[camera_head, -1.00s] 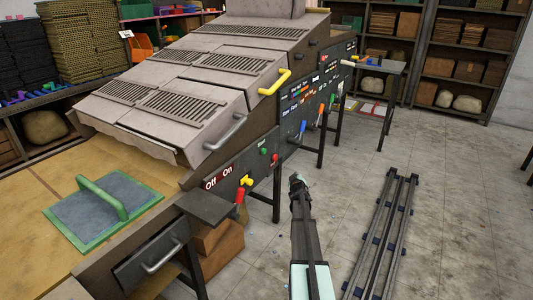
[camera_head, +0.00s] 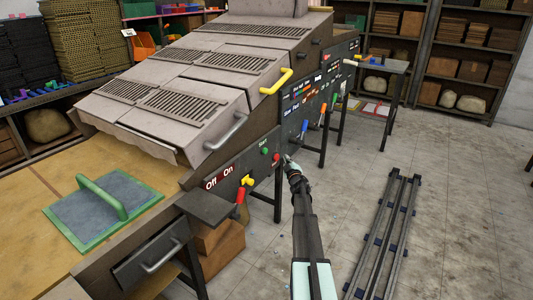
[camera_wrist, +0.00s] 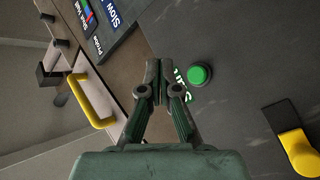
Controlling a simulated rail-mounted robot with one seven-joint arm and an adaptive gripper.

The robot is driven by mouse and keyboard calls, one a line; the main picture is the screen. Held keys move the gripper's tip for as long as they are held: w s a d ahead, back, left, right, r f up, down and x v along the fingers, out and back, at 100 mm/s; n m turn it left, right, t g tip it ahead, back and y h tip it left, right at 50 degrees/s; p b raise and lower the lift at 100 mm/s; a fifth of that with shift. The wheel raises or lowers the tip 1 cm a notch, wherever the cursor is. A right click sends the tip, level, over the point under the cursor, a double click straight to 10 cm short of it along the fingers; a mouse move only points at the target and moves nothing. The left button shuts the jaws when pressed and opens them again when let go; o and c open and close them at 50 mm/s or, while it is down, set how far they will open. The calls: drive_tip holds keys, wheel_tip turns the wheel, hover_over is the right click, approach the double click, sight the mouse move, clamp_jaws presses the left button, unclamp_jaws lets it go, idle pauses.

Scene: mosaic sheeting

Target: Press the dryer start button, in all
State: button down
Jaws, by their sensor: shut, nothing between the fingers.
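The dryer is a large grey hooded machine with a dark side panel. A green button (camera_head: 264,150) sits on that panel with a red button (camera_head: 276,158) just to its right. My gripper (camera_head: 287,159) is shut and empty, close to the panel beside the red button. In the wrist view the green button (camera_wrist: 200,74) is raised in a dark ring, right of my shut fingertips (camera_wrist: 158,68). The red button does not show in the wrist view. Contact with the panel cannot be told.
A yellow handle (camera_head: 276,82) juts from the hood. A dark rail frame (camera_head: 384,240) lies on the floor at right. The floor between is clear.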

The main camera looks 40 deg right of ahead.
sight(265, 151)
drive_tip(key=w+a+b, duration=0.3)
drive_tip(key=w+b, duration=0.1)
drive_tip(key=w, duration=0.3)
drive_tip(key=shift+w+a, duration=0.15)
drive_tip(key=shift+w, duration=0.25)
drive_tip(key=shift+w, duration=0.15)
idle(1.2)
drive_tip(key=shift+w+a+b, duration=0.15)
drive_tip(key=shift+w+b, duration=0.1)
drive_tip(key=shift+b, duration=0.05)
